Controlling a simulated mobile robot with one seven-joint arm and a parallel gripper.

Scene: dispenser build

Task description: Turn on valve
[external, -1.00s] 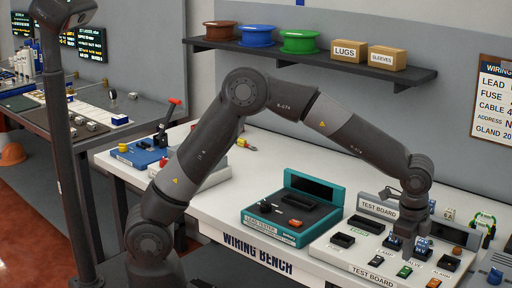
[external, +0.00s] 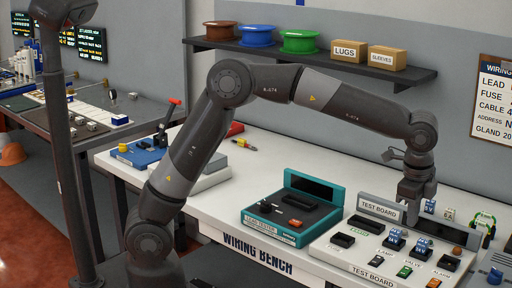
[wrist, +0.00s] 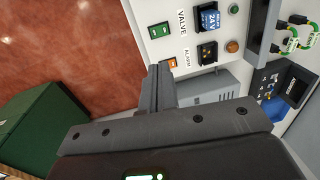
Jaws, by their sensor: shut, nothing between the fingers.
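The test board (external: 350,257) lies on the right of the bench in the external view. Blue modules sit at the lamp position (external: 396,239) and the valve position (external: 422,247); the valve module also shows in the wrist view (wrist: 209,18). The green valve switch (external: 404,271) is at the board's front, and in the wrist view (wrist: 160,30) it is beside the VALVE label. The orange alarm switch (wrist: 171,63) is close to the fingertips in the wrist picture. My gripper (external: 409,222) is shut and empty, pointing down above the board; its closed fingers show in the wrist view (wrist: 160,70).
The alarm socket (external: 448,263) is empty. A teal lead tester (external: 275,238) stands left of the board. Another blue module (external: 430,207) stands behind my gripper. Green cable loops (wrist: 299,40) lie to the right in the wrist view.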

